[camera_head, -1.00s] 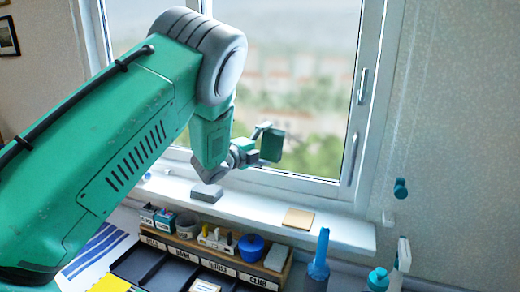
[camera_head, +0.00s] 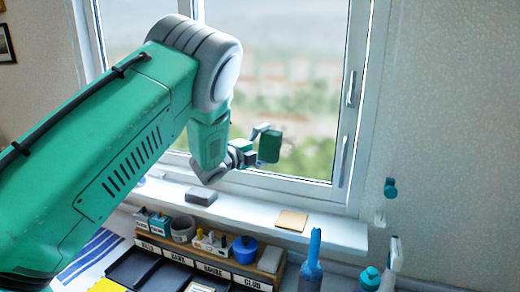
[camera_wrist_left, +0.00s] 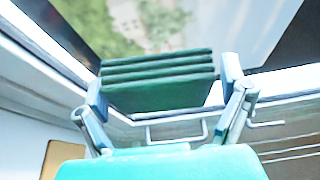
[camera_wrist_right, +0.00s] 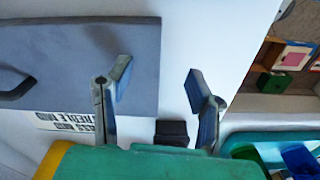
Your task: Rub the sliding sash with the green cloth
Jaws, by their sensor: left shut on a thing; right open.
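The green cloth (camera_head: 269,147) is a folded block held in front of the window glass. My left gripper (camera_head: 258,146) is shut on it. In the left wrist view the cloth (camera_wrist_left: 158,82) shows several stacked folds between the fingers of the left gripper (camera_wrist_left: 166,88). The sliding sash (camera_head: 348,120) has a white frame with two handles, and its right upright stands to the right of the cloth. I cannot tell whether the cloth touches the glass. My right gripper (camera_wrist_right: 157,82) is open with nothing between its fingers; it does not show in the head view.
The sill (camera_head: 240,209) holds a grey block (camera_head: 201,196) and a tan pad (camera_head: 292,220). Below stands a wooden rack (camera_head: 215,261) with a blue pot (camera_head: 246,249) and small items. Blue bottles (camera_head: 312,262) stand at the right. The right wrist view shows a grey panel (camera_wrist_right: 75,60).

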